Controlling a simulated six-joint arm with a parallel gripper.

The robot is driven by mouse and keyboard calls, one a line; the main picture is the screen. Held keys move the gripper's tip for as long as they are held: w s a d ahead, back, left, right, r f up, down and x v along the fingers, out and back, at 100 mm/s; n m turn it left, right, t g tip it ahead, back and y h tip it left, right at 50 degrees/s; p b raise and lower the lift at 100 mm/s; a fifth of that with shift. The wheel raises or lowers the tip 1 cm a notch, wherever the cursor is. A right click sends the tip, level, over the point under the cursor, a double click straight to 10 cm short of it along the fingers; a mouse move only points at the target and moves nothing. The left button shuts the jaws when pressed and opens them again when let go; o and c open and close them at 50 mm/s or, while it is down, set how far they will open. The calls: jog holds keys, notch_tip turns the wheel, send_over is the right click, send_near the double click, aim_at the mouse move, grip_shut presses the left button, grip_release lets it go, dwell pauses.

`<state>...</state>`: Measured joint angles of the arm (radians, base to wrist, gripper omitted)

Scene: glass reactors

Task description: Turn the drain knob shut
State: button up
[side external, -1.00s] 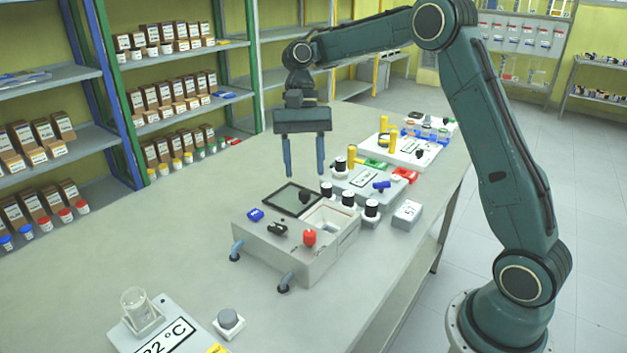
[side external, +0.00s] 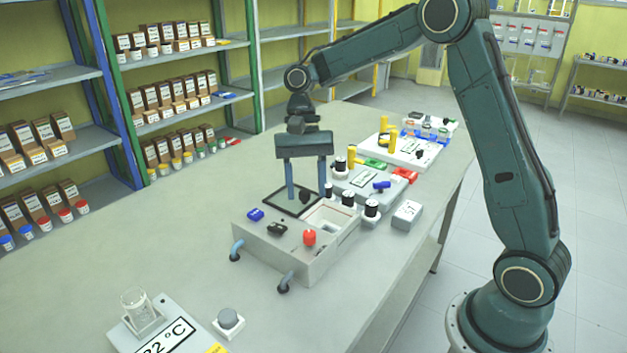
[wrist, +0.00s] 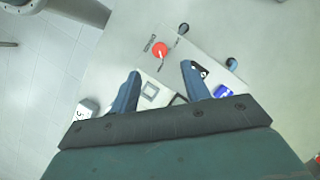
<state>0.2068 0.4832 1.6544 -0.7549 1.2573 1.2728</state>
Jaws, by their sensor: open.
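A grey box-shaped unit (side external: 318,262) stands on the bench, with a red knob (side external: 309,237), a black knob (side external: 278,229) and a blue knob (side external: 255,214) along its top front. I cannot read which one is marked as the drain. A dark framed panel (side external: 274,203) with a dark knob lies behind them, beside an open white basin (side external: 335,215). My gripper (side external: 306,195) is open and empty, pointing down over the rear of the unit. In the wrist view the red knob (wrist: 159,49) lies just beyond my open fingertips (wrist: 161,68), apart from them.
Several black-capped bottles (side external: 371,209) and a white block (side external: 407,214) stand right of the unit. Two pipe stubs (side external: 284,283) stick out at its front. The bench left of the unit is clear.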

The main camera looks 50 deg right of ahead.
aim_at(309, 232)
jog(key=x, duration=0.8)
jog(key=shift+s+f, duration=0.1)
jog(key=shift+f, duration=0.3)
jog(key=c, duration=1)
